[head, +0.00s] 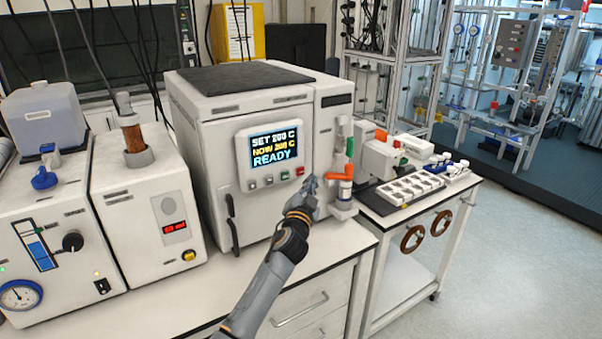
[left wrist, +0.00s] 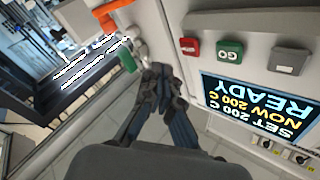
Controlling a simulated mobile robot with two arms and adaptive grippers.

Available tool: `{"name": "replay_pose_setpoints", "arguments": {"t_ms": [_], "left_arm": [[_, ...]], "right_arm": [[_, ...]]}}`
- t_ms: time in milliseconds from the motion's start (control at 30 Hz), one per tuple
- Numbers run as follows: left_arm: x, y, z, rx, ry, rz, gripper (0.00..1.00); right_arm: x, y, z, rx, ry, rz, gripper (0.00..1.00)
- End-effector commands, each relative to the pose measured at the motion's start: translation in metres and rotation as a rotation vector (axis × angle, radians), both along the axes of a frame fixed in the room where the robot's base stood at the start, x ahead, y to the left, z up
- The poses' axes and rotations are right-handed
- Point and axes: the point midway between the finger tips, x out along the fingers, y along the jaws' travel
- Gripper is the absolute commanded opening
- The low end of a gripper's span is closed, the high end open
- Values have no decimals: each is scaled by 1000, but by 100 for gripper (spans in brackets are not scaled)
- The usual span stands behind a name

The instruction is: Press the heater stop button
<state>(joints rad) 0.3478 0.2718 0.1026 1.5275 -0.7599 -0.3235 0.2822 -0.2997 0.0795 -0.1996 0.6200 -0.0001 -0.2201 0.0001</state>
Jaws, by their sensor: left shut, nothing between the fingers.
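The heater is a large white cabinet whose front panel has a lit display (head: 273,147) reading SET 200 C, NOW 200 C, READY. Below it sits a row of small buttons, with a red stop button (head: 299,171) at the right end. In the left wrist view the panel is upside down, with the red button (left wrist: 190,47) beside the green GO button (left wrist: 230,51) and a grey one (left wrist: 289,61). My left gripper (head: 311,182) is shut and empty, just right of and below the red button. Its fingertips (left wrist: 160,72) appear apart from the button. My right gripper is not in view.
An orange-and-green-handled valve (head: 344,175) stands close to the right of my left gripper. White instruments (head: 150,200) fill the bench to the left. A side table (head: 445,190) with trays of vials is at right. Open floor lies beyond it.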

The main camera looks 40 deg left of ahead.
Motion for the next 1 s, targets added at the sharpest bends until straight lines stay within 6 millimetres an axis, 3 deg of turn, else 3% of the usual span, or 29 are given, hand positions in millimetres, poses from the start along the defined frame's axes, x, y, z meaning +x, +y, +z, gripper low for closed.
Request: {"name": "replay_pose_setpoints", "arguments": {"t_ms": [300,1000], "left_arm": [[9,21,0,1,-1,0,0],[9,22,0,0,0,0,0]], "right_arm": [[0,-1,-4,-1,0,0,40],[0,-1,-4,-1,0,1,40]]}}
